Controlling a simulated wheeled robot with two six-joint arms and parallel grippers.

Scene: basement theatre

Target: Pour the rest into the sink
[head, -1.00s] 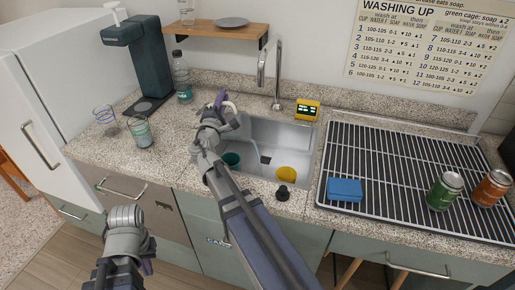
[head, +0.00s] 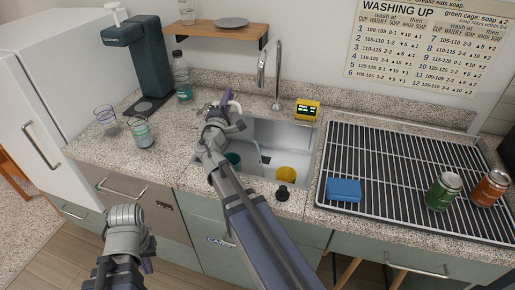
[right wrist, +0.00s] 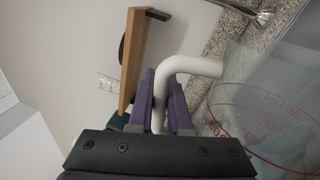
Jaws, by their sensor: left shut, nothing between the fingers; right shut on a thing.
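My right gripper (head: 228,104) is over the left part of the sink (head: 297,132). In the right wrist view its purple fingers (right wrist: 168,100) are shut on the white handle (right wrist: 190,65) of a clear jug (right wrist: 275,95) with red markings. In the head view the jug is mostly hidden behind my gripper and arm, so I cannot tell its exact tilt or how much is in it. My left gripper (head: 148,265) is shut and empty, low in front of the cabinets.
The faucet (head: 276,75) rises behind the sink. A yellow device (head: 307,109) stands at its back edge and a black knob-like item (head: 282,193) at its front. Right is a drying rack (head: 400,165) with a blue sponge (head: 344,189) and two cans. Left stand two glasses (head: 143,134) and a bottle (head: 182,78).

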